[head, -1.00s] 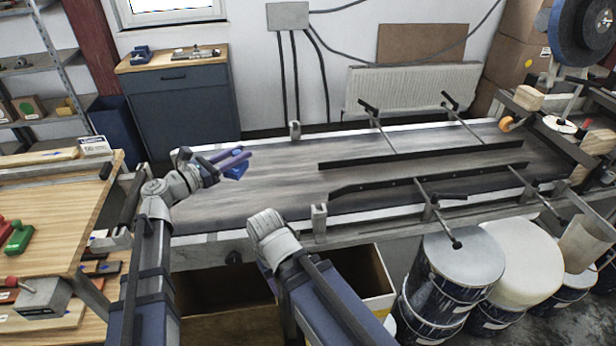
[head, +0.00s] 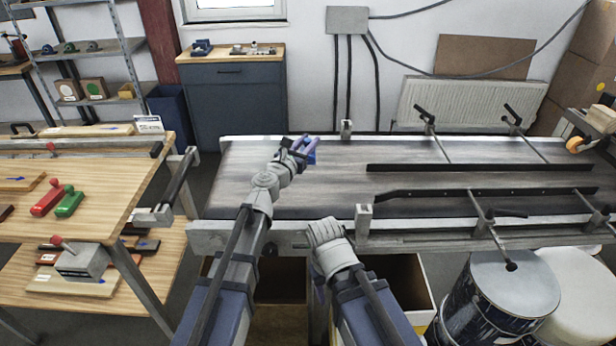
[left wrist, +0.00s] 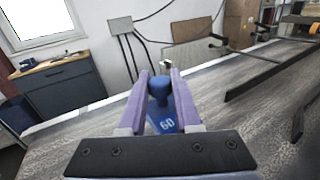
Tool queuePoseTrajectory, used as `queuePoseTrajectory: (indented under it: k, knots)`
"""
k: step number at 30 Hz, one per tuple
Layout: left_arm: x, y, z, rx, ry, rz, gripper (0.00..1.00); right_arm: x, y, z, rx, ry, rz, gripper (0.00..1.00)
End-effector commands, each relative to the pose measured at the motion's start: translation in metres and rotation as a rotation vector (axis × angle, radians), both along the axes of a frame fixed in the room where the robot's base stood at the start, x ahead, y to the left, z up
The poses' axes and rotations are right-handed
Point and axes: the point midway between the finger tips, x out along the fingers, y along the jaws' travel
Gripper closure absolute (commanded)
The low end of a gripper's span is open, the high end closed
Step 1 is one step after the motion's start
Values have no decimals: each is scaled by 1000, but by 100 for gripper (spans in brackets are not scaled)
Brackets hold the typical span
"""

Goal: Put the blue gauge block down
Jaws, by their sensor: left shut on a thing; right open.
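The blue gauge block (left wrist: 163,112) is between the purple fingers of my left gripper (left wrist: 162,88) in the left wrist view. It has a round knob on top and a white "60" on its face. In the head view, my left gripper (head: 304,148) is shut on the block (head: 311,156) above the far left part of the grey conveyor belt (head: 250,190). I cannot tell whether the block touches the belt. My right arm ends low at the conveyor's front edge; its gripper's fingers are hidden behind its own wrist.
Black guide rails (head: 465,167) on clamp rods cross the right part of the belt. A wooden bench (head: 110,190) with red and green blocks stands at left. Drums (head: 490,300) stand at front right. The left part of the belt is clear.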

Motion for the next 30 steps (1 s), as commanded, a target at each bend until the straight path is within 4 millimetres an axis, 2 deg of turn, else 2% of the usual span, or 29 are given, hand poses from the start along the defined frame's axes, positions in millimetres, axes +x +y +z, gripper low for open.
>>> queuePoseTrajectory:
  k: [5,16,25,30]
  knots:
    - [0,0,-7,0,0,-1,100,0,0,-7,0,0,0,50]
    - [0,0,-59,0,0,-2,100,0,0,-59,0,0,1,50]
    - [0,0,-65,0,0,-2,100,0,0,-65,0,0,1,50]
    - [0,0,-82,0,0,-2,100,0,0,-82,0,0,1,50]
